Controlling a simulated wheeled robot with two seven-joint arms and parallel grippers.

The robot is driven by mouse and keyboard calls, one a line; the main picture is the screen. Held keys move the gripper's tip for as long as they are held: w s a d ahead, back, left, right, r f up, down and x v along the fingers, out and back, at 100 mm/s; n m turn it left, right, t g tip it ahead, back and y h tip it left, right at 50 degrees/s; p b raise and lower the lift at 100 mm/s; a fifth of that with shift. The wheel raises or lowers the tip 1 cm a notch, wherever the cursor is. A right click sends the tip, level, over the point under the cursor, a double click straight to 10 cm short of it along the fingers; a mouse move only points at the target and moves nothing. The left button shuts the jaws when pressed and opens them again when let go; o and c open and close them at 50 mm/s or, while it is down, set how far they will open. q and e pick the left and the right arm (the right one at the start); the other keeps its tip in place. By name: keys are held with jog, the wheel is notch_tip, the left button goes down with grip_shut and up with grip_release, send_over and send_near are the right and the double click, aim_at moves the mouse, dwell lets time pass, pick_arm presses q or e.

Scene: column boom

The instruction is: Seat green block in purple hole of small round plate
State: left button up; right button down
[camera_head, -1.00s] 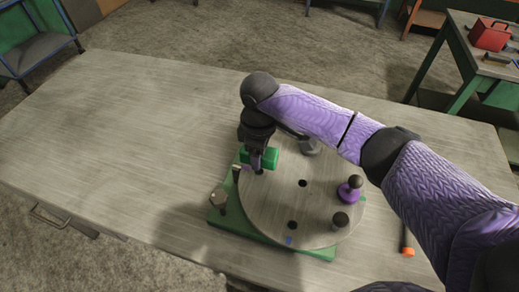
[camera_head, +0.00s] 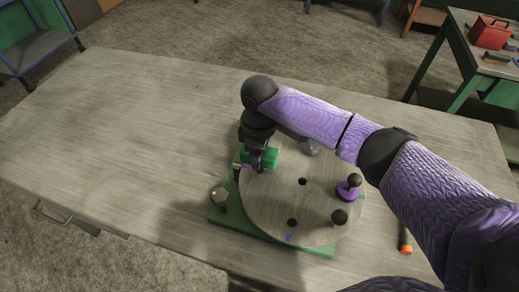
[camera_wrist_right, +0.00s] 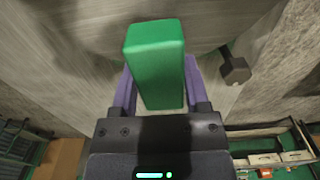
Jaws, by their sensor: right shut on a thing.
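My right gripper (camera_head: 257,166) is shut on the green block (camera_head: 270,158), over the back-left edge of the small round plate (camera_head: 270,205). In the right wrist view the block (camera_wrist_right: 155,65) sits between the two purple fingers. I cannot tell whether its lower end touches the plate. The plate has dark holes, one near its middle (camera_head: 302,182) and one at the front (camera_head: 292,222) by a small blue mark (camera_head: 289,238). A purple hole is not clearly visible; my gripper covers part of that edge. My left gripper is not in view.
A purple knobbed piece (camera_head: 348,189) and a dark knob (camera_head: 339,217) stand at the plate's right. An orange-ended tool (camera_head: 406,249) lies right. The table's left side is clear.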

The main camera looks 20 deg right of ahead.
jog(key=shift+f, duration=0.65)
jog(key=shift+f+b, duration=0.55)
jog(key=shift+f, duration=0.05)
jog(key=shift+f+b, duration=0.45)
jog(key=shift+f, duration=0.4)
jog(key=shift+c, duration=1.8)
grip_release()
